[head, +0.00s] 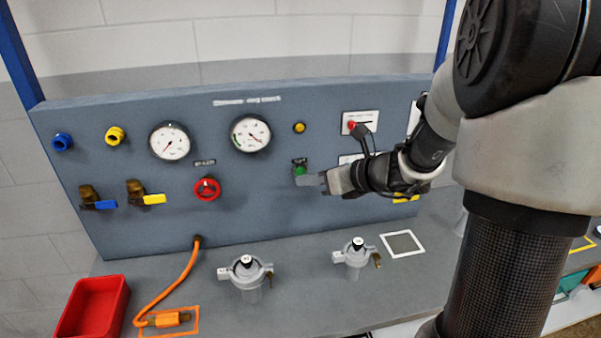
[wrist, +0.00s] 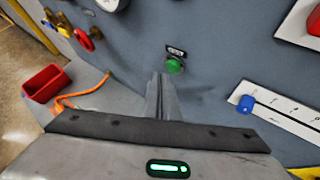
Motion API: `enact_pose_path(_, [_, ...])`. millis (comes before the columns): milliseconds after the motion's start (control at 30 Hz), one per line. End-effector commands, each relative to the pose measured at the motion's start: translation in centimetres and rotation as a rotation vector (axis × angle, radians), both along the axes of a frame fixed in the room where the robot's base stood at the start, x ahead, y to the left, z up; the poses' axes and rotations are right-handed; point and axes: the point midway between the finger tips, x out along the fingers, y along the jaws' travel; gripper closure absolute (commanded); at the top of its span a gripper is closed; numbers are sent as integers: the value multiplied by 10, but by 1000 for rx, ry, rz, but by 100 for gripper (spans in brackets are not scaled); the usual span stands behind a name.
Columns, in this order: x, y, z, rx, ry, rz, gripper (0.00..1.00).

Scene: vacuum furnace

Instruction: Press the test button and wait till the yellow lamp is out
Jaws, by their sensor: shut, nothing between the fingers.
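The green test button (head: 299,170) sits on the blue-grey panel under a small dark label. It also shows in the wrist view (wrist: 175,66), just beyond my fingertips. My gripper (head: 308,180) is shut and empty, its fingers pointing at the panel just below and beside the button. In the wrist view the closed fingers (wrist: 160,82) end slightly left of and below the button. I cannot tell whether they touch it. The yellow lamp (head: 299,128) is on the panel above the button and looks amber; I cannot tell for certain whether it is lit.
Two dial gauges (head: 251,133) and a red handwheel (head: 206,188) are left of the button. A red knob (head: 352,126) on a white plate is to the right. Grey valve fittings (head: 245,272), an orange hose (head: 182,270) and a red bin (head: 93,306) are on the bench below.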

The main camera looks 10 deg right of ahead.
Motion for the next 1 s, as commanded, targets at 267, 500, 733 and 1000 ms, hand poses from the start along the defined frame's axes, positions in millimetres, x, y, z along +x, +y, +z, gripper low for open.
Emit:
enact_pose_path(267, [0, 0, 0, 0, 0, 0, 100])
enact_pose_path(500, [0, 0, 0, 0, 0, 0, 100])
enact_pose_path(733, [2, 0, 0, 0, 0, 0, 100])
enact_pose_path(1000, [9, 0, 0, 0, 0, 0, 100])
